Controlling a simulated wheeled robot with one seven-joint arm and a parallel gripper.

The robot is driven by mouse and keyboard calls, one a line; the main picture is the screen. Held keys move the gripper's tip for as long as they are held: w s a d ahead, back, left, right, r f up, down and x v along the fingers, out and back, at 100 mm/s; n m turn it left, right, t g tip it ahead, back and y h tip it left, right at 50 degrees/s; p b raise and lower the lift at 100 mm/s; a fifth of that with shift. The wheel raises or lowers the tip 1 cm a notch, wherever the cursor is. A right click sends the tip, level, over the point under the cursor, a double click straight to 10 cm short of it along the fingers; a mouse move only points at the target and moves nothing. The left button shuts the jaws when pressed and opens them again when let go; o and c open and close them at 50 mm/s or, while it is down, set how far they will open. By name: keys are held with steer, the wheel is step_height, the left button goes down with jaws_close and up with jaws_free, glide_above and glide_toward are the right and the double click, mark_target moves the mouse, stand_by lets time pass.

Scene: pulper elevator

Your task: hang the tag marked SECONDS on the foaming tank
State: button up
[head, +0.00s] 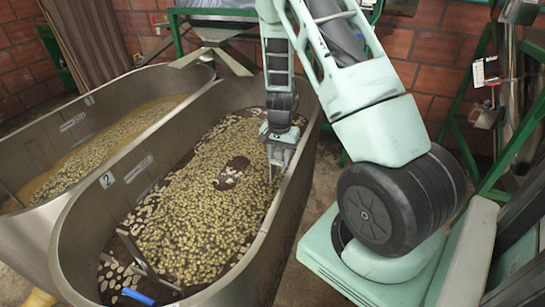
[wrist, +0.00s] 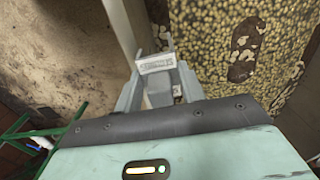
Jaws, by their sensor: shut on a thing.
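Two long metal tanks stand side by side. The tank marked 1 (head: 52,134) is at the left, with tan liquid and pale beans. The tank marked 2 (head: 305,165) is nearer, with beans, dark patches and pale clumps that may be froth. My gripper (head: 277,160) is at the right wall of tank 2. In the wrist view my gripper (wrist: 160,84) is shut on a small pale tag (wrist: 156,64), whose lettering appears to read SECONDS. The tag is beside the tank rim (wrist: 128,25); I cannot tell whether they touch.
A white card (head: 485,72) hangs on the green frame (head: 466,150) at the right. A blue thing (head: 138,297) lies at the near end of tank 2. A brick wall (head: 415,50) stands behind. Bare floor (wrist: 50,60) lies outside the tank.

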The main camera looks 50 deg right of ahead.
mark_target(290, 173)
steer(key=shift+s+d+b, duration=0.25)
steer(key=shift+s+b, duration=0.05)
steer(key=shift+s, duration=0.3)
steer(key=shift+s+d+b, duration=0.25)
steer(key=shift+s, duration=0.4)
steer(key=shift+s+d+b, duration=0.25)
steer(key=shift+s+b, duration=0.05)
steer(key=shift+s, duration=0.3)
steer(key=shift+f+b, duration=1.4)
steer(key=shift+f, duration=0.55)
steer(key=o, duration=1.1)
steer(key=shift+c, duration=0.2)
step_height(290, 173, up, 18)
steer(key=p, duration=0.2)
steer(key=shift+f, duration=0.25)
